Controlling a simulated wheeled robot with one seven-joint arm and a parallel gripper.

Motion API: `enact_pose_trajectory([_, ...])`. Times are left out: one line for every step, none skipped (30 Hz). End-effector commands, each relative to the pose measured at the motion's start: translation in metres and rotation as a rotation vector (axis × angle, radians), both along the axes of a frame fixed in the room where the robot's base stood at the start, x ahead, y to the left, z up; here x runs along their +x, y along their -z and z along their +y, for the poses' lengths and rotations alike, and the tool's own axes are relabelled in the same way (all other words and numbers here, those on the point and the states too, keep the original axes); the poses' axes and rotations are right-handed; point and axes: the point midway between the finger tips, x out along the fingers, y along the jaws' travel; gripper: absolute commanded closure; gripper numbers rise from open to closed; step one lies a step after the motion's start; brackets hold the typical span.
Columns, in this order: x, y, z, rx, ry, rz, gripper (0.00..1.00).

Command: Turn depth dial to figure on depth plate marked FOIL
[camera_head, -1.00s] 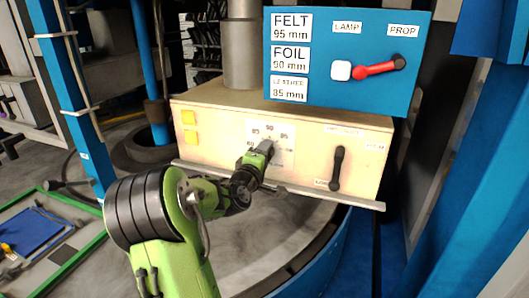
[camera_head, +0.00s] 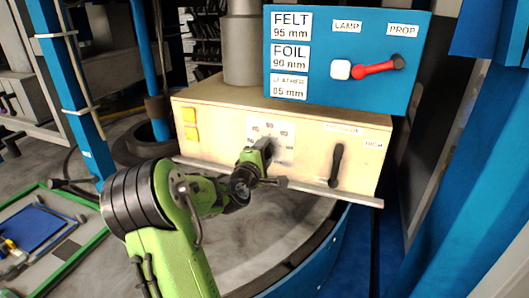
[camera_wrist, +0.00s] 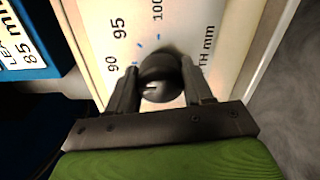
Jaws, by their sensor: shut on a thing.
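My gripper (camera_wrist: 162,76) is shut on the black round depth dial (camera_wrist: 160,66), one finger on each side of it. It also shows in the head view (camera_head: 264,146), at the dial on the pale box front. A white pointer line on the dial points left in the wrist view, a little below the figure 90 (camera_wrist: 112,65). Figures 95 and 100 also show; lower figures are hidden by the finger. The blue depth plate (camera_head: 330,92) lists FELT 95 mm, FOIL 90 mm (camera_head: 290,57) and LEATHER 85 mm.
A black lever (camera_head: 336,165) stands on the box front right of the dial. A red lever (camera_head: 373,68) and a white button (camera_head: 340,69) are on the blue panel. A metal rail runs along the box's lower edge. A green-edged tray (camera_head: 88,245) lies at lower left.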

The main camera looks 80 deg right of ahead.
Motion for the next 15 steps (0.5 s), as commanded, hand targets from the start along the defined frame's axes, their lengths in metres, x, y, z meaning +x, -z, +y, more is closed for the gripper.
enact_pose_trajectory([0.0004,0.0008,0.0001,0.002,-0.001,0.0,0.8])
enact_pose_trajectory([0.0004,0.0008,0.0001,0.002,-0.001,-0.001,0.8])
enact_pose_trajectory([0.0004,0.0008,0.0001,0.002,-0.001,-0.001,0.43])
enact_pose_trajectory([0.0004,0.0008,0.0001,0.002,-0.001,-0.001,0.39])
enact_pose_trajectory([0.0003,0.0007,0.0001,0.001,-0.001,-0.001,0.34])
enact_pose_trajectory([0.0003,0.0007,0.0001,0.001,-0.001,-0.001,0.28])
enact_pose_trajectory([0.0003,0.0006,0.0001,0.001,-0.001,-0.001,0.24])
enact_pose_trajectory([0.0002,0.0005,0.0001,0.001,-0.001,-0.001,0.24])
enact_pose_trajectory([0.0002,0.0004,0.0,0.001,-0.001,-0.001,0.24])
enact_pose_trajectory([0.0002,0.0004,0.0,0.001,-0.001,-0.001,0.24])
enact_pose_trajectory([0.0001,0.0004,0.0,0.001,-0.001,-0.001,0.24])
enact_pose_trajectory([0.0002,0.0003,0.0,0.001,0.0,-0.001,0.24])
enact_pose_trajectory([0.0002,0.0003,0.0,0.001,0.0,-0.001,0.24])
enact_pose_trajectory([0.0002,0.0003,0.0001,0.001,0.0,-0.001,0.24])
enact_pose_trajectory([0.0004,0.0003,0.001,0.0,-0.001,-0.001,0.24])
